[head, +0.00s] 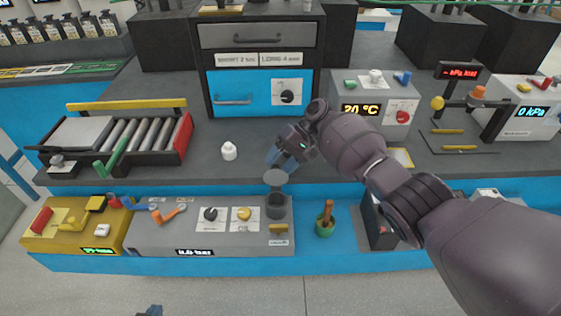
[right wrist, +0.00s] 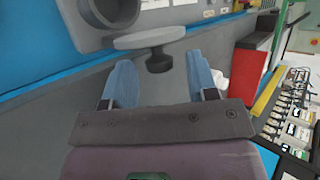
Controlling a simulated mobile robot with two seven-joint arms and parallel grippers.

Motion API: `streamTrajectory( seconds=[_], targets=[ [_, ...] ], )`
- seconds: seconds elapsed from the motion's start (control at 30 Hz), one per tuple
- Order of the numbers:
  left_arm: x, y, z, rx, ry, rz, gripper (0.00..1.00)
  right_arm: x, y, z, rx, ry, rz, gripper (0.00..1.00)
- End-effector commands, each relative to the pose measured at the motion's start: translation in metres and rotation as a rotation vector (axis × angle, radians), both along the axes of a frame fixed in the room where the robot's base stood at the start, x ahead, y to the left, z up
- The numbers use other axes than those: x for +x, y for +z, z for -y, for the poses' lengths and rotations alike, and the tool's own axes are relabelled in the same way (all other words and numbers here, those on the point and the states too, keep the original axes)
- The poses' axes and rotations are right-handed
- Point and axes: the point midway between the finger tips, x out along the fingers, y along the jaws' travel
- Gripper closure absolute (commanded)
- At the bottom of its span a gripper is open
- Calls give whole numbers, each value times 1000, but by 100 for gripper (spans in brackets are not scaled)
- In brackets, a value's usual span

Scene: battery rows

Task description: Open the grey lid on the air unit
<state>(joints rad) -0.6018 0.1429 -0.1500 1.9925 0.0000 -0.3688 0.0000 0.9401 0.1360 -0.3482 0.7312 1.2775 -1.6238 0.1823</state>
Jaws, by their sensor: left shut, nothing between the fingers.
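The air unit (head: 155,238) is a grey box on the blue front ledge, with knobs and a bar readout. Its round grey lid (head: 275,177) stands raised at the back of the cylindrical cup (head: 276,207), whose dark mouth shows. In the right wrist view the lid (right wrist: 150,37) is seen edge-on with a dark knob (right wrist: 159,61) towards me. My right gripper (head: 282,158) is just behind and above the lid. Its blue fingers (right wrist: 161,82) are apart with nothing held between them, pointing at the lid. Only a tip of my left gripper (head: 152,311) shows at the bottom edge.
A white bottle (head: 229,151) stands left of my right gripper. A roller conveyor (head: 125,135) is at left and a blue-drawer cabinet (head: 262,92) behind. A green pot with a wooden handle (head: 325,222) stands right of the air unit.

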Motion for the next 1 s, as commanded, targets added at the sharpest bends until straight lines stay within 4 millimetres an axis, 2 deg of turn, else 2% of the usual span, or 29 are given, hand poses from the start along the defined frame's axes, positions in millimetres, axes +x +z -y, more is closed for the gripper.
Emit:
streamTrajectory(
  seconds=[0.37,0.8,1.0],
  targets=[
    [2,0,0,-1,-1,2,100,5,9,8,-1,-1,2,47],
    [0,-3,0,0,-1,-3,100,31,58,57,-1,-2,2,47],
    [-2,-5,0,0,1,-7,100,37,70,68,0,-1,1,47]
  ],
)
